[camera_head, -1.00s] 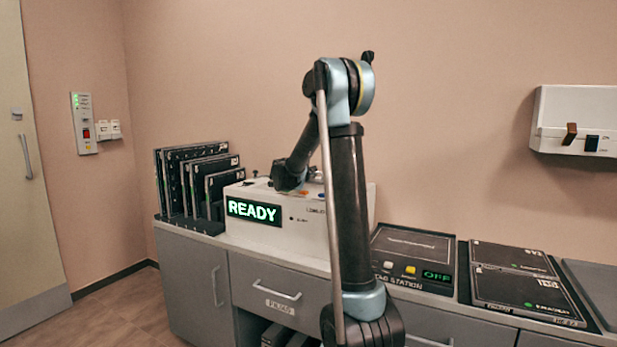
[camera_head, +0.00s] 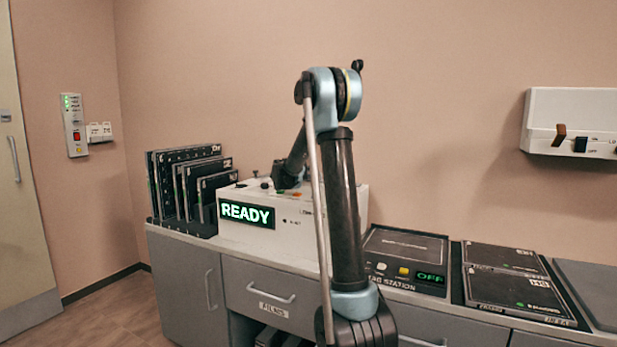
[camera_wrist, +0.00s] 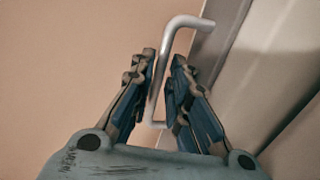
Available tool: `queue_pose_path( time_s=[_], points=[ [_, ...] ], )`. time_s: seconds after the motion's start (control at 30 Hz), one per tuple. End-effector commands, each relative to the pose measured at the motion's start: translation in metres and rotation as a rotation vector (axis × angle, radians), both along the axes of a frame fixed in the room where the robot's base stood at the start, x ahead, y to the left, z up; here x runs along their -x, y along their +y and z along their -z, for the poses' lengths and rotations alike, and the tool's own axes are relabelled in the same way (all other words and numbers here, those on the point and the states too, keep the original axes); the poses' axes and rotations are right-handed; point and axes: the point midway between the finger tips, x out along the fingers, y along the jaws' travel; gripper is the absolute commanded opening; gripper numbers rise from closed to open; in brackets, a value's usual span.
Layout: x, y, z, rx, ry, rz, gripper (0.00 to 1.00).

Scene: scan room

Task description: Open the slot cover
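In the wrist view, a bent grey metal handle (camera_wrist: 179,22) stands at the edge of a grey panel (camera_wrist: 217,42). I cannot tell for certain whether this panel is the slot cover. My gripper (camera_wrist: 165,56) is open, with its two dark fingers on either side of the handle's long bar. Contact with the bar cannot be made out. In the head view, the white machine (camera_head: 290,238) shows a green READY display (camera_head: 247,215). The far end of my arm is low behind the machine's top, and my fingers are hidden there.
Several dark film plates (camera_head: 206,190) stand in a rack left of the machine. A tag station (camera_head: 404,262) reading OFF and flat dark panels (camera_head: 515,290) lie to the right. A white switch box (camera_head: 572,112) is on the wall. Drawers with handles (camera_head: 271,293) are below.

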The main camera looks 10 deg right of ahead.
Motion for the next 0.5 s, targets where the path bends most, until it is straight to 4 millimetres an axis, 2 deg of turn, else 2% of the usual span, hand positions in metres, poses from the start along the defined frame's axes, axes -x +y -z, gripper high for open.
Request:
queue_pose_path(
  time_s=[0.17,0.5],
  points=[
    [0.014,0.011,-0.004,0.000,0.000,-0.002,0.16],
    [0.065,0.048,-0.015,0.000,0.001,-0.002,0.16]
  ],
)
